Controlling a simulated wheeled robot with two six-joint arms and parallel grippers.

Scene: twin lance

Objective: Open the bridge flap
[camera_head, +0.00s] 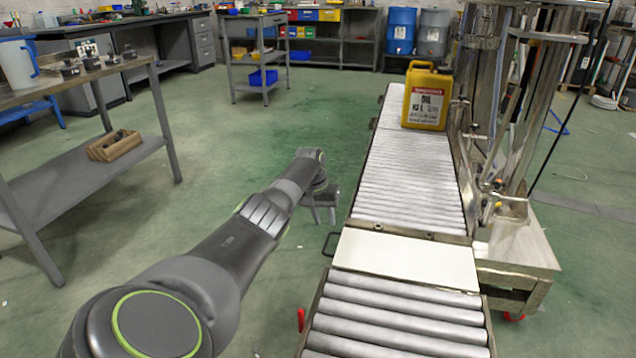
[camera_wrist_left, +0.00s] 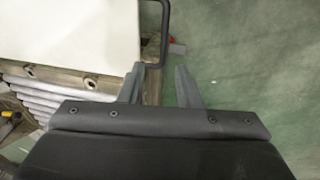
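The bridge flap (camera_head: 405,258) is a cream panel lying flat between two roller sections of the conveyor. It also shows at the upper left of the left wrist view (camera_wrist_left: 75,30). A dark loop handle (camera_head: 330,244) sticks out from its left edge; the left wrist view shows this handle (camera_wrist_left: 166,30) just ahead of my left fingers. My left gripper (camera_head: 325,217) points down beside the conveyor, near the handle. In the left wrist view its two fingers (camera_wrist_left: 160,84) are apart with nothing held between them. Whether they touch the handle cannot be told. My right gripper is out of view.
A yellow canister (camera_head: 427,96) stands on the far rollers (camera_head: 410,180). Near rollers (camera_head: 390,320) lie this side of the flap, with a red lever (camera_head: 301,320) at their left. A metal frame (camera_head: 510,230) stands at right. Green floor is open left of the conveyor.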

